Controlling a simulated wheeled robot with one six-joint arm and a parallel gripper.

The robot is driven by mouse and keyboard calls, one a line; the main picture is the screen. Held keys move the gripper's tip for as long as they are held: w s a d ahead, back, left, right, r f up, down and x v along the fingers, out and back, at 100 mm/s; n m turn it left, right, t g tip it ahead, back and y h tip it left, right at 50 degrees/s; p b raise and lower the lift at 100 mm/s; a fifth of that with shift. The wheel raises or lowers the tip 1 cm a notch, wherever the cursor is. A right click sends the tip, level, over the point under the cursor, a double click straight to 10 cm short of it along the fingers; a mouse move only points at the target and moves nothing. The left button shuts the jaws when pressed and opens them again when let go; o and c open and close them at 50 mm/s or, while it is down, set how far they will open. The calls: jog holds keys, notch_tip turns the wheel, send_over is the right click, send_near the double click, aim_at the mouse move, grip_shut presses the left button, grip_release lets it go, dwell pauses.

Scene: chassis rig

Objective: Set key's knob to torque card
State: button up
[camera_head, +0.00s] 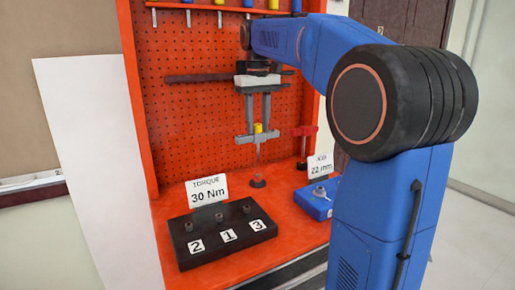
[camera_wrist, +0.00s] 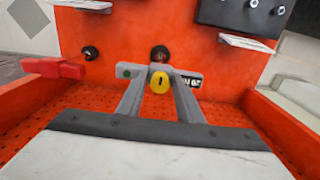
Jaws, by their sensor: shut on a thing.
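My gripper (camera_head: 258,133) points down and is shut on the grey crossbar of the key (camera_head: 243,139). The key hangs upright, its thin shaft pointing down above the red bench. In the wrist view the key's bar (camera_wrist: 140,84) lies between my fingertips (camera_wrist: 159,90). Its yellow knob (camera_wrist: 159,82) has a small dark mark on its face. A green dot (camera_wrist: 126,72) is on the bar's left, and a dark label on its right is too small to read surely. The torque card (camera_head: 208,191) reads "TORQUE 30 Nm" and stands behind the black block.
The black block (camera_head: 205,253) carries bolts marked 2, 1, 3. A blue box (camera_head: 313,205) with a bolt stands right, by a card (camera_head: 320,166) reading 22 mm. A dark round piece (camera_head: 257,181) sits below the key. A red-handled tool (camera_head: 305,131) stands right of the gripper.

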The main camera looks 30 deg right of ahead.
jog(key=shift+o, duration=1)
jog(key=m, duration=0.5)
jog(key=shift+m, duration=0.4)
jog(key=shift+o, duration=0.2)
jog(key=m, duration=0.5)
jog(key=shift+o, duration=0.6)
jog(key=n, duration=0.4)
jog(key=shift+n, duration=0.3)
jog(key=n, duration=0.6)
jog(key=shift+c, duration=0.2)
